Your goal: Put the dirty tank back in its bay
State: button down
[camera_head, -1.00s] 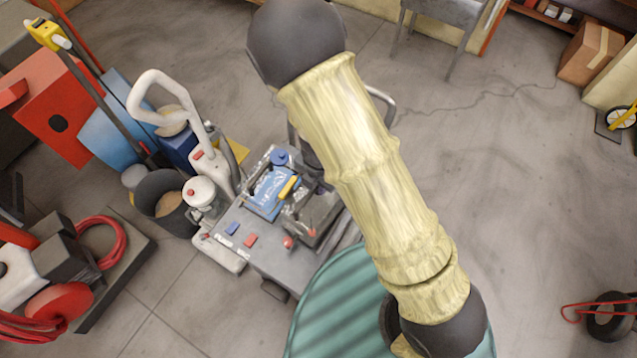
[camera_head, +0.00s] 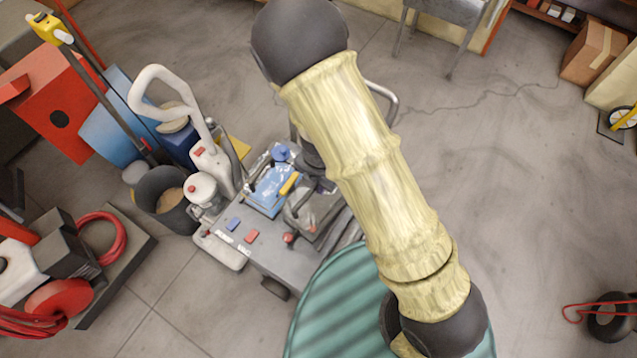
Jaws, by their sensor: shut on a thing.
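A grey machine (camera_head: 275,258) stands left of centre, with a blue patch (camera_head: 233,223) and a red patch (camera_head: 252,236) on its top. A clear-and-blue tank (camera_head: 268,188) with a blue cap (camera_head: 281,152) and a yellow bar sits at its far side. My gripper (camera_head: 302,208) is small and partly hidden beside this tank, above the machine. It is shut on what looks like the greyish dirty tank (camera_head: 325,218), mostly hidden behind my arm. I cannot tell whether that tank touches its bay.
A white-handled cleaner (camera_head: 212,165) and a dark bucket (camera_head: 165,198) stand close left of the machine. Red equipment with a coiled hose (camera_head: 103,238) lies farther left. A cardboard box (camera_head: 594,52) is at the far right. The floor on the right is largely clear.

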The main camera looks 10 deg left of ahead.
jog(key=shift+s+d+f+b, duration=0.1)
jog(key=shift+d+f+b, duration=0.35)
jog(key=shift+f, duration=0.4)
jog(key=c, duration=1.3)
grip_release()
jog(key=r+p, duration=0.2)
jog(key=r, duration=0.4)
jog(key=r+p, duration=0.3)
jog(key=r, duration=0.3)
jog(key=a+r+p, duration=0.1)
jog(key=r+p, duration=0.1)
jog(key=r, duration=0.4)
jog(key=shift+r+p, duration=0.35)
